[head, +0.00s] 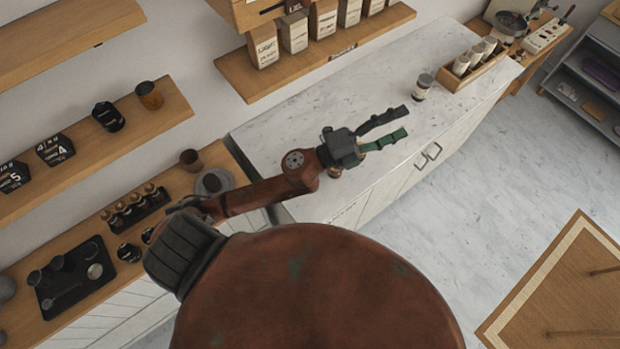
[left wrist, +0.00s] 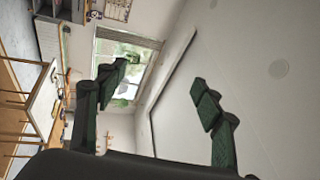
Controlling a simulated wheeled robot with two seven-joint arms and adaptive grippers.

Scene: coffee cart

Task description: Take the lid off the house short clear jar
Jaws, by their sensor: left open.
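A short jar (head: 421,86) with a dark top and a pale label stands upright and alone on the white marble counter (head: 300,120). It looks like the house jar, but its label is too small to read. My left gripper (head: 403,122) is open and empty over the counter, with its fingers apart and pointing right, to the lower left of the jar and clear of it. In the left wrist view, the open fingers (left wrist: 160,78) have only the room between them and the jar does not show. My right gripper is not in view.
A small object (head: 335,172), mostly hidden, sits below my left wrist. A wooden shelf with bags (head: 235,75) overhangs the back. The counter's middle is mostly clear.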

